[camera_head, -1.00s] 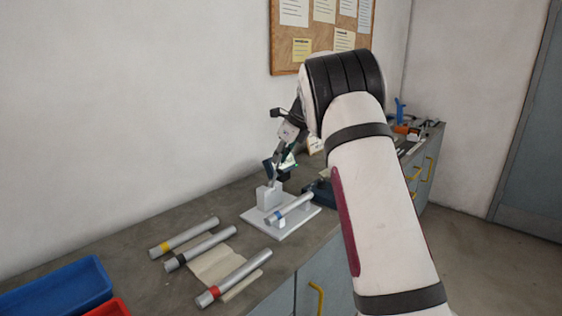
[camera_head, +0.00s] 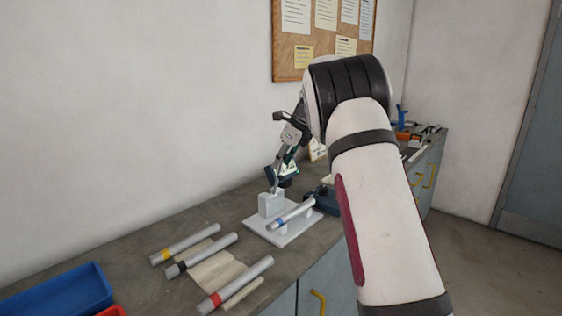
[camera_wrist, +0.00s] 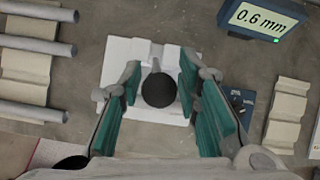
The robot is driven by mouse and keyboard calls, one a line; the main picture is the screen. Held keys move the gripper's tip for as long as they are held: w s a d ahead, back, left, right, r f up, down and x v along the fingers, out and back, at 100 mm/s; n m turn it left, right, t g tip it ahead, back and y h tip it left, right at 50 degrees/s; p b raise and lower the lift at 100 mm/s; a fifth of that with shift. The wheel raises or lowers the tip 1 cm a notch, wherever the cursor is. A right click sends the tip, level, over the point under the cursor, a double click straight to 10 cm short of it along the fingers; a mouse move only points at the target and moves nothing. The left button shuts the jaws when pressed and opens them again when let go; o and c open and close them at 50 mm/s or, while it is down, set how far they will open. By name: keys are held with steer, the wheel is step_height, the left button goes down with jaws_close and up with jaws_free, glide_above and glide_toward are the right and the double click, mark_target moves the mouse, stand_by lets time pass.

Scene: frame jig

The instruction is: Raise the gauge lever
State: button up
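The gauge lever shows in the wrist view as a round black knob (camera_wrist: 159,90) on a short light stem. It lies between the two teal-padded fingers of my gripper (camera_wrist: 160,88), which are apart with gaps on both sides of the knob. In the head view my gripper (camera_head: 282,176) is just above the grey block (camera_head: 270,205) on the white jig plate (camera_head: 297,238). A silver tube with a blue band (camera_head: 291,214) lies on the jig. The knob is hard to make out in the head view. The gauge display (camera_wrist: 262,18) reads 0.6 mm.
Several silver tubes, one with a red band (camera_head: 236,284), lie left of the jig near cream supports (camera_head: 214,272). A blue bin (camera_head: 55,292) is at the bench's left end. Tools (camera_head: 418,134) lie at the far right. A wall is behind.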

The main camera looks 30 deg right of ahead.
steer(key=v, duration=1.1)
steer(key=shift+s+r, duration=0.1)
